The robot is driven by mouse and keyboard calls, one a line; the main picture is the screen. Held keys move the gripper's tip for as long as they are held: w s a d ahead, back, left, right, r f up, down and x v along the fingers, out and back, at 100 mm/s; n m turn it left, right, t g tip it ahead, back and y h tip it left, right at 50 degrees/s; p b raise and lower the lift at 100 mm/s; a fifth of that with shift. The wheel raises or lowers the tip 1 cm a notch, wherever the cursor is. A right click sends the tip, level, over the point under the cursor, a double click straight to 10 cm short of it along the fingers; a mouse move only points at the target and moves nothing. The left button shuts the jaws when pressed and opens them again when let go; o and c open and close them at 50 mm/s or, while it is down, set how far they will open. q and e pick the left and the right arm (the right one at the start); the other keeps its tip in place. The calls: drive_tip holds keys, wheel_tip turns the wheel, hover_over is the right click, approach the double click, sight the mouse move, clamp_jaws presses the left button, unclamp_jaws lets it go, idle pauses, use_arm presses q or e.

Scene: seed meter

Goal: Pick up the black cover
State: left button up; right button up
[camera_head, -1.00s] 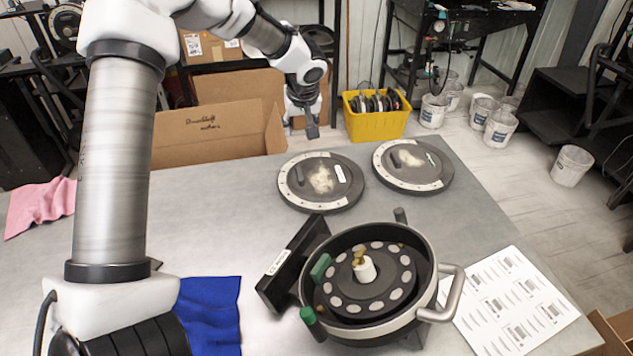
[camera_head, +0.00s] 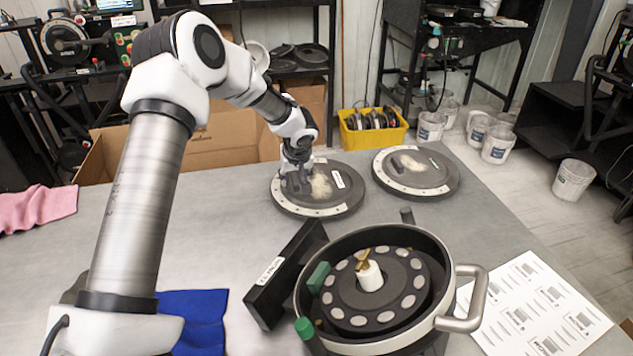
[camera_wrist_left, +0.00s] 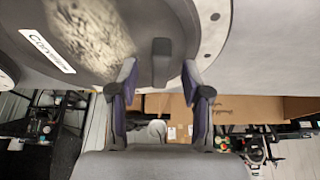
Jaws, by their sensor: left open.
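A round black cover (camera_head: 322,188) with a pale rim scale, a cloudy patch and a white label lies flat on the table. My left gripper (camera_head: 298,180) is over its left part, pointing down. In the left wrist view the cover (camera_wrist_left: 100,25) fills the top of the picture. Its upright black handle (camera_wrist_left: 161,62) lies between the open fingertips of my left gripper (camera_wrist_left: 160,80), with a gap on each side. A second similar cover (camera_head: 415,173) lies to the right. My right gripper is not in view.
The round seed meter housing (camera_head: 452,270) with a metal handle stands open at the front. A printed sheet (camera_head: 540,305) lies right of it, and a blue cloth (camera_head: 195,315) lies left. A yellow bin (camera_head: 373,130) stands behind the table. Bare table lies left of the covers.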

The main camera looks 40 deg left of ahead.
use_arm(q)
drive_tip(key=shift+w+a+f, duration=0.1)
drive_tip(key=shift+f, duration=0.15)
clamp_jaws()
drive_tip(key=shift+r, duration=0.1)
